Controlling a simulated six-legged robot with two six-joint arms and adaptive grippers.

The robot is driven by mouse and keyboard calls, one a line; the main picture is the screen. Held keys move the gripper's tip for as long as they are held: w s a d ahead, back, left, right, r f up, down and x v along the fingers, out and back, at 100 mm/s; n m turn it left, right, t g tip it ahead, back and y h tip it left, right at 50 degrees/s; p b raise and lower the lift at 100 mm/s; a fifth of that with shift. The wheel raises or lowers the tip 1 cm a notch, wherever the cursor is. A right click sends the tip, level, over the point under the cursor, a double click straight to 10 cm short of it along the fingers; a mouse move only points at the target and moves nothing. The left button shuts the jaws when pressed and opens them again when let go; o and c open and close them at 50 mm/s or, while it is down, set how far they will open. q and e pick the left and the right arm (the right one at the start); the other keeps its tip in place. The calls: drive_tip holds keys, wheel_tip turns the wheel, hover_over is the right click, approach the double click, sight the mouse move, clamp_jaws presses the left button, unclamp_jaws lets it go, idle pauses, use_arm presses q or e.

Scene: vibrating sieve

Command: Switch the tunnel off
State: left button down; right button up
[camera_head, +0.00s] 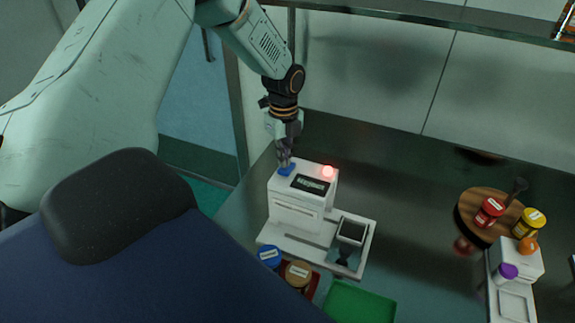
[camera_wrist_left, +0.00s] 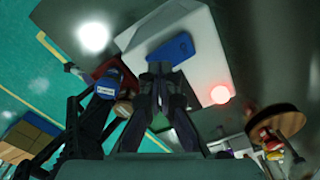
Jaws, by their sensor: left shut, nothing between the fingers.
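The tunnel is a white box-shaped machine (camera_head: 297,212) on the dark metal table, with a dark display (camera_head: 310,184) on its top. A red light (camera_head: 328,171) glows on its top right corner, and it also glows in the left wrist view (camera_wrist_left: 220,95). A blue button (camera_head: 286,170) sits on the top left; it shows in the left wrist view (camera_wrist_left: 171,49) just beyond my fingertips. My left gripper (camera_head: 284,161) is shut and empty, pointing down at the blue button. I cannot tell whether it touches the button. My right gripper is not in view.
A white platform with a square dark tray (camera_head: 352,232) extends from the machine's front. Blue-lidded (camera_head: 270,257) and tan-lidded (camera_head: 298,272) jars stand in front. A green tray (camera_head: 358,303) lies nearby. A round wooden board (camera_head: 470,213) and a white device (camera_head: 518,262) with jars stand at right.

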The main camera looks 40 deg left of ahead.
use_arm(q)
drive_tip(key=shift+s+d+r, duration=0.15)
idle(0.4)
drive_tip(key=shift+f, duration=0.25)
drive_tip(key=shift+f+b, duration=0.3)
drive_tip(key=shift+f, duration=0.15)
idle(0.3)
